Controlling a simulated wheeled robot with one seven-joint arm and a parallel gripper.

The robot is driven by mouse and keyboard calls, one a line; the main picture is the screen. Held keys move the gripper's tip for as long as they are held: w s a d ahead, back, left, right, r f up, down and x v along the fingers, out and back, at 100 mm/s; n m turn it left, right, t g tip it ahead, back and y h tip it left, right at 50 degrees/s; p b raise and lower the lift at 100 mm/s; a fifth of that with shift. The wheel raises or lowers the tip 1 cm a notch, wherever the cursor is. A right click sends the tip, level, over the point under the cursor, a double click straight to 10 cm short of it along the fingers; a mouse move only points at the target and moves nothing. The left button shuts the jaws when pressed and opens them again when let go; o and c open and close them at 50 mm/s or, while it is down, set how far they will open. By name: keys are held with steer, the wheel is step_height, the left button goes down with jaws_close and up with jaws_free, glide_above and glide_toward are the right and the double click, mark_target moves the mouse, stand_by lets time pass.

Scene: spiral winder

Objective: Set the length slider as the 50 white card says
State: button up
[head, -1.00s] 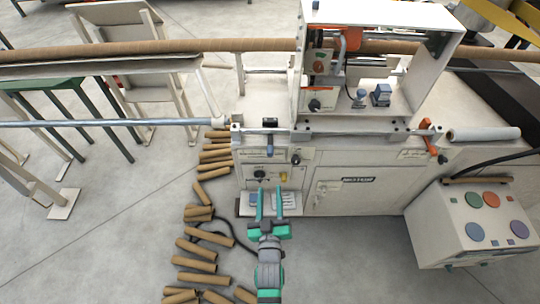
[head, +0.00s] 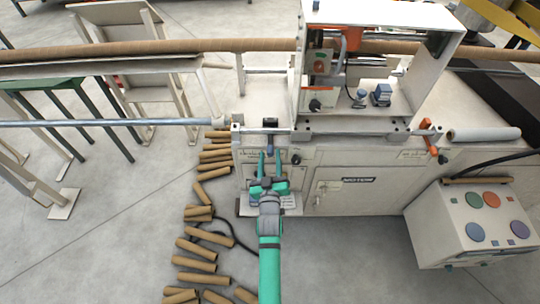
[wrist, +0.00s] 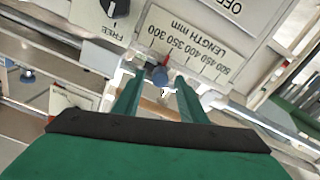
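The length slider's dark blue-grey knob (wrist: 160,76) shows in the wrist view below the white "LENGTH mm" scale (wrist: 195,42), near its 300–350 end; its exact reading I cannot tell. My gripper (wrist: 158,88) is open, with one green finger on either side of the knob; contact is not clear. In the head view my gripper (head: 270,154) is in front of the machine's left control panel, and the slider is hidden. A white card (head: 289,201) lies on the ledge below the panel, partly behind my gripper; its writing is too small to read.
A black selector knob marked FREE (wrist: 117,8) is near the scale. A dark lever (head: 270,122) stands above the panel. Cardboard tubes (head: 195,247) lie on the floor at left. A control box (head: 475,220) stands at right.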

steer(key=shift+w, duration=0.65)
jaws_close()
